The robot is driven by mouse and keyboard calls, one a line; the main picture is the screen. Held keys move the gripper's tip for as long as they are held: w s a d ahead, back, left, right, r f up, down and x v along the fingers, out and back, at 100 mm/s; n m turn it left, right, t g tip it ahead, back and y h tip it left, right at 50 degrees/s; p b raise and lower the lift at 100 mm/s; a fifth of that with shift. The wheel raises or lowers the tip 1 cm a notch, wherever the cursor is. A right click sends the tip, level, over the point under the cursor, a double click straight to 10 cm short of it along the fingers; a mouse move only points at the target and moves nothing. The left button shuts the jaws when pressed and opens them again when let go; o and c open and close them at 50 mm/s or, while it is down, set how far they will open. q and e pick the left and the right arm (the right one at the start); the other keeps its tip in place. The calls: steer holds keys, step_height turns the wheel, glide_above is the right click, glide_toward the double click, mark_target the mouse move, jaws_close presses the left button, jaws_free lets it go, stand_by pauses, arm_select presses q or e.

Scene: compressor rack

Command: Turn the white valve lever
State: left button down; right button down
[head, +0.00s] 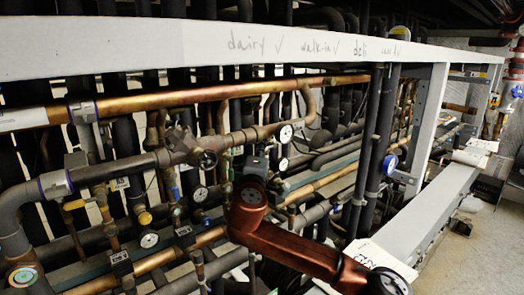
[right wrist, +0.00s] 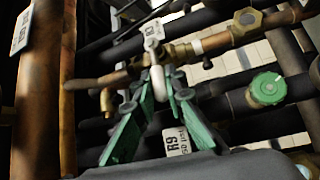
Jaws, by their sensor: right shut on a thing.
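In the right wrist view, the white valve lever (right wrist: 157,84) hangs below a small valve on a copper and brass pipe. My right gripper (right wrist: 160,98) has its green fingers closed in on the lever from both sides. The lever's lower end is hidden between the fingers. In the head view, my copper-red right arm reaches from the lower right to the pipes. The right gripper's fingertips and the lever are hidden there behind the arm and wrist. My left gripper is in neither view.
A brass fitting (right wrist: 247,20) and a green round cap (right wrist: 267,88) are right of the lever. A thick copper pipe (right wrist: 68,90) stands at left. In the head view, a long white beam (head: 150,46) crosses above dense pipes and gauges. Open floor (head: 475,255) shows at right.

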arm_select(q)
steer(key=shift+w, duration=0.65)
arm_select(e)
steer(key=shift+f, duration=0.1)
